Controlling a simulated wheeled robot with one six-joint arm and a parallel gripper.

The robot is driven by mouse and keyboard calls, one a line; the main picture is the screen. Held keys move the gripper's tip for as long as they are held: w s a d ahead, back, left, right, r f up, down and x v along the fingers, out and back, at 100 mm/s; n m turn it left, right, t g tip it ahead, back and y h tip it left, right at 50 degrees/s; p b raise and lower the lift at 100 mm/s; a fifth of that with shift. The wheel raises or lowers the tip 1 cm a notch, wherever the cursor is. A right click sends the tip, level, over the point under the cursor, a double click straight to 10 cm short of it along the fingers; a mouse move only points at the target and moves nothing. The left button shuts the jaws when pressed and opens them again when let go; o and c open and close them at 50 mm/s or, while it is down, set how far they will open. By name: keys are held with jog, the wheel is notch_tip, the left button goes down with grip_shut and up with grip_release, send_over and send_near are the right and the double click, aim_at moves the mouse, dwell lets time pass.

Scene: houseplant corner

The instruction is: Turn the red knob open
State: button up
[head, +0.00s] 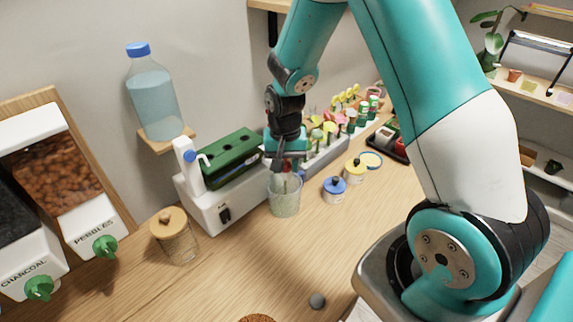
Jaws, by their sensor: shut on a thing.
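My gripper (287,163) points down near the right end of a white appliance (220,208), just above a clear glass (285,198). It is shut on a small red part (286,169), which appears to be the red knob. The fingers hide most of it, so its turn angle cannot be told. The glass stands upright on the wooden counter and looks patterned or filled; its contents are unclear. A blue knob (190,157) sits on a white column at the appliance's left end.
A green box (232,155) lies on the appliance. A blue-lidded jar (335,189) and a yellow-lidded jar (354,170) stand right of the glass. A cork-lidded jar (176,238) stands front left. A water bottle (154,95) sits on a wall shelf. The front counter is mostly clear.

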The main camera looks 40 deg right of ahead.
jog(key=m, duration=0.4)
jog(key=shift+w+a+m+b, duration=0.15)
jog(key=shift+w+m+b, duration=0.05)
jog(key=shift+m+b, duration=0.1)
jog(key=shift+w+a+m, duration=0.1)
jog(key=shift+w+m, duration=0.1)
jog(key=shift+m, duration=2)
jog(key=o, duration=0.9)
notch_tip(320, 180, up, 18)
jog(key=b, duration=0.3)
jog(key=shift+f, duration=0.25)
jog(key=s+a+n+y, duration=0.1)
jog(key=s+a+n, duration=0.4)
jog(key=s+n, duration=0.2)
jog(key=s+a+n+y, duration=0.1)
jog(key=s+a+n, duration=0.5)
jog(key=s+n, duration=0.2)
jog(key=s+a+n+y, duration=0.2)
jog(key=s+a+n, duration=0.3)
jog(key=s+n, duration=0.2)
jog(key=shift+s+a+r+n, duration=0.1)
jog(key=shift+s+a+n, duration=0.05)
jog(key=shift+s+n, duration=0.2)
